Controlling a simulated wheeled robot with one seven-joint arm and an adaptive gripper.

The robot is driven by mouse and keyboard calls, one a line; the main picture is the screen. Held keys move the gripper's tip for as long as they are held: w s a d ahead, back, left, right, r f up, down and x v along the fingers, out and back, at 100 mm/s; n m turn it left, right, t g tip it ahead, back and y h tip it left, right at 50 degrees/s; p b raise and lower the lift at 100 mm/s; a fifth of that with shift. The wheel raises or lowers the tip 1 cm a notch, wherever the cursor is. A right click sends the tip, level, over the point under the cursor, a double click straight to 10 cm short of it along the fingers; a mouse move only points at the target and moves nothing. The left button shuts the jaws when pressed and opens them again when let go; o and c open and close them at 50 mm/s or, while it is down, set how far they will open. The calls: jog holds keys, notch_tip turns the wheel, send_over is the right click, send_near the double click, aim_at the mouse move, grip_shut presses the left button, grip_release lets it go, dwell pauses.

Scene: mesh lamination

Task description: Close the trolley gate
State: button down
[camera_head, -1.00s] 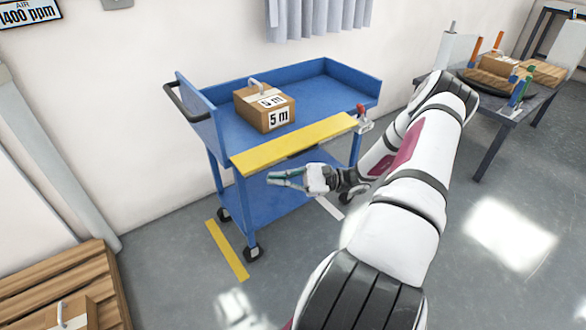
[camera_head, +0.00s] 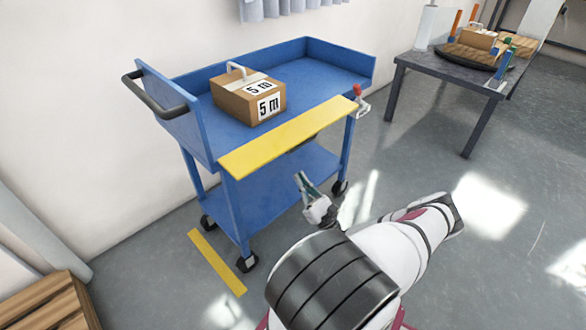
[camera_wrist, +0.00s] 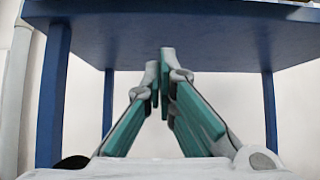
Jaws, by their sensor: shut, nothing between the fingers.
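The blue trolley (camera_head: 190,135) stands against the wall. Its yellow gate (camera_head: 285,138) lies folded outward, roughly level with the top shelf, along the near edge. A red-handled latch (camera_head: 358,96) sits at the gate's right end. A cardboard box marked "5 m" (camera_head: 248,98) rests on the top shelf. My gripper (camera_head: 300,180) is in front of the trolley, below the gate and apart from it. In the wrist view its teal fingers (camera_wrist: 160,85) are together and empty, pointing at the underside of the top shelf (camera_wrist: 200,35).
A dark table (camera_head: 440,75) with a box and coloured posts stands at the back right. A wooden pallet (camera_head: 50,302) is at the lower left. Yellow tape (camera_head: 216,262) marks the floor beside the trolley. The floor to the right is open.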

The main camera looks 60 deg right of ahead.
jog(key=w+r+b, duration=0.2)
jog(key=w+r, duration=0.1)
jog(key=r, duration=0.5)
jog(key=shift+w+d, duration=0.15)
jog(key=shift+d, duration=0.2)
jog(key=shift+r, duration=0.1)
jog(key=shift+s+r+g+p, duration=0.1)
jog(key=shift+s+g+p, duration=0.2)
jog(key=shift+p, duration=0.25)
jog(key=shift+r+p, duration=0.1)
jog(key=shift+p, duration=0.25)
